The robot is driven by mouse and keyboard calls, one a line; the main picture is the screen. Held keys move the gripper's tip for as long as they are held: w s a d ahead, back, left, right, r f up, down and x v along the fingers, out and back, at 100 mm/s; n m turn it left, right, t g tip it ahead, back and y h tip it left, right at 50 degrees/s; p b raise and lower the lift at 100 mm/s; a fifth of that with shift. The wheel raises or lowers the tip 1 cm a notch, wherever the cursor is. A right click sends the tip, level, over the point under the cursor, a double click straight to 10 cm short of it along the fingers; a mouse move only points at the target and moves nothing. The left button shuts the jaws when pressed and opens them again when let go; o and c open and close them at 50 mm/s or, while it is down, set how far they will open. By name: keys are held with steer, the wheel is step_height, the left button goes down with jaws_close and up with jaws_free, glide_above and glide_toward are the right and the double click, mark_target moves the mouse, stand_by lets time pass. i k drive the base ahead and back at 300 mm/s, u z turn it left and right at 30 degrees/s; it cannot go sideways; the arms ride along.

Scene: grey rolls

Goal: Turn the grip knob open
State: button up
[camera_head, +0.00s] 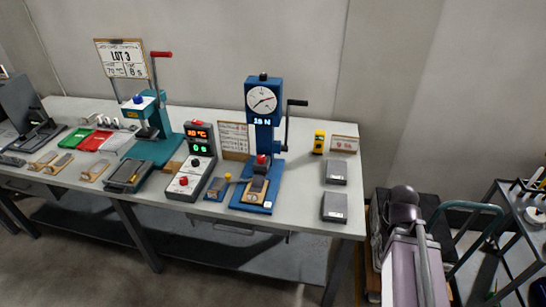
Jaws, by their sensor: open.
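A blue test stand (264,125) with a round dial gauge (261,99) and a "19 N" readout stands on the right half of the bench. A red knob (262,160) sits low on this stand, above its base; it seems to be the grip knob. Its turn position is too small to tell. A black-handled crank rises at the stand's right side. My gripper's fingers do not show; only mauve and dark parts that look like my arm are at lower right, apart from the bench.
A grey control box (191,170) with lit displays and a small blue block with a yellow knob (228,177) stand left of the stand. A yellow item (319,142) and two grey blocks (335,206) are to its right. A teal press (152,145) stands farther left.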

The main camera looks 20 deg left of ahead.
mark_target(261, 159)
steer(key=z, duration=0.35)
steer(key=k, duration=1.3)
steer(key=u, duration=0.45)
steer(key=i, duration=1)
steer(key=u, duration=0.1)
